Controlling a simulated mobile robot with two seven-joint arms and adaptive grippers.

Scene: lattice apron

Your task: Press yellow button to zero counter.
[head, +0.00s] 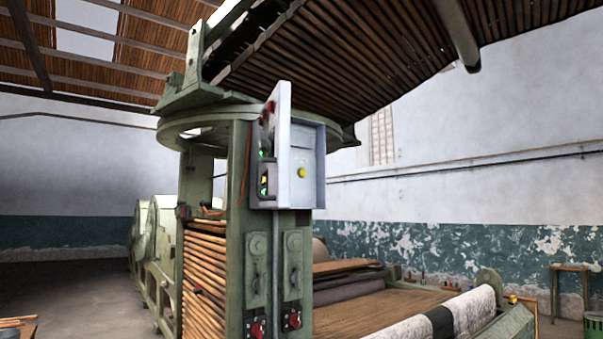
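A round yellow button (302,172) sits on the pale front face of a grey control box (290,150). The box is fixed high on a green machine post (237,190). On the box's left side are small red, green and yellow lights or knobs, too small to tell apart. I cannot make out a counter display. Neither of my grippers shows in the head view, and nothing touches the yellow button.
The large green machine fills the middle, with a slatted apron (350,50) rising overhead. Red knobs (257,330) sit low on its posts. A rolled cloth (470,310) lies at the right front. A small table (570,268) stands far right. Open floor (80,290) lies at left.

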